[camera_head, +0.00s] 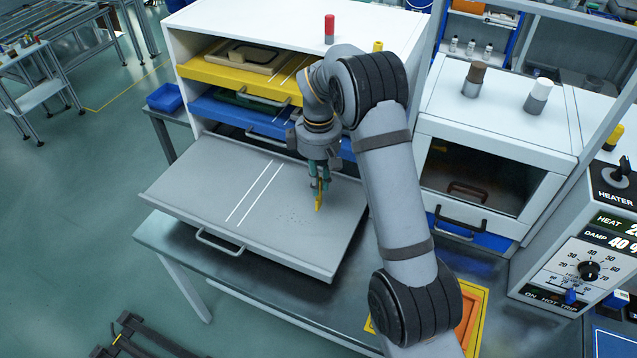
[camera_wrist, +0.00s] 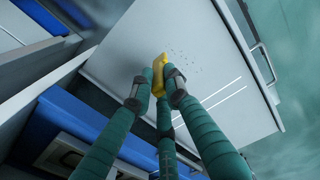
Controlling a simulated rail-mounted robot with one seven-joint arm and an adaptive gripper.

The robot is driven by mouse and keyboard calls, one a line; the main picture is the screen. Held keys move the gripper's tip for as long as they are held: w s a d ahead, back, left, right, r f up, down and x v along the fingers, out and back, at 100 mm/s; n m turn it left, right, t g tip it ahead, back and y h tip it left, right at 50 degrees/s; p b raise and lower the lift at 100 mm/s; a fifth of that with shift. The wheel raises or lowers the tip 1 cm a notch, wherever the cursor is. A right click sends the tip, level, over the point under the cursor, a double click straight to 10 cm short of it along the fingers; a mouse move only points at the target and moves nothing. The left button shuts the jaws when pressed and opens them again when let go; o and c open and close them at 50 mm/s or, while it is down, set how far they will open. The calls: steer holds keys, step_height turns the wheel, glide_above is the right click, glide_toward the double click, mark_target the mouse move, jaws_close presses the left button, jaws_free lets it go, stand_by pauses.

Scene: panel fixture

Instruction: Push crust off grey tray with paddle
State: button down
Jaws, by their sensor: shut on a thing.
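The grey tray (camera_head: 202,189) is pulled out like a drawer from the white cabinet, with two white lines across its surface. The crust shows as small dark specks on the tray (camera_head: 291,218), between the white lines and the paddle. The specks also show in the wrist view (camera_wrist: 187,60). My gripper (camera_head: 319,180) is over the right part of the tray, shut on the yellow paddle (camera_head: 319,198), which points downward. In the wrist view the green fingers close around the paddle (camera_wrist: 160,62). Whether the paddle touches the tray I cannot tell.
Yellow (camera_head: 225,76) and blue (camera_head: 226,112) drawers stand partly out above the tray in the white cabinet (camera_head: 290,25). A glass-fronted box (camera_head: 480,165) and a heater panel (camera_head: 580,250) stand to the right. A yellow-and-orange tray (camera_head: 480,310) lies at the lower right.

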steer(key=shift+r+p, duration=0.9)
steer(key=shift+r, duration=0.45)
steer(key=shift+a, duration=0.1)
